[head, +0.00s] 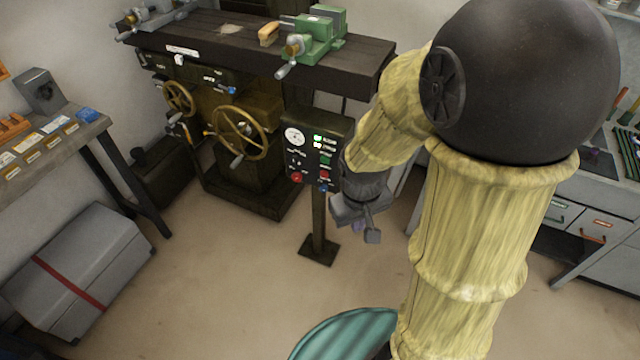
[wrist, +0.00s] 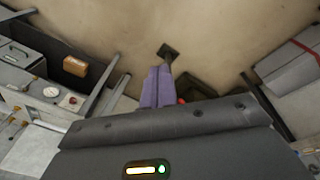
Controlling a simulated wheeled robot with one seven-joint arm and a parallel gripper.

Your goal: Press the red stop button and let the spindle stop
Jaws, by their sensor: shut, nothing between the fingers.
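The control panel (head: 311,158) stands on a post beside the milling machine. A round red button (head: 297,177) is at its lower left, and a smaller red button (head: 324,174) is to the right of it, below a green button (head: 325,159). Green lamps (head: 318,140) glow near the top. My gripper (head: 364,230) is just right of the panel's lower edge, apart from the round red button. In the wrist view its purple fingers (wrist: 157,88) are shut and empty; a bit of red (wrist: 181,101) shows beside them. I cannot make out the spindle or whether it turns.
The milling machine has yellow handwheels (head: 240,133) and a green vise (head: 315,35) on its table. The post's foot (head: 318,250) stands on open floor. A grey chest with a red strap (head: 78,270) and a workbench (head: 45,145) are at the left. Grey drawers (head: 595,230) are at the right.

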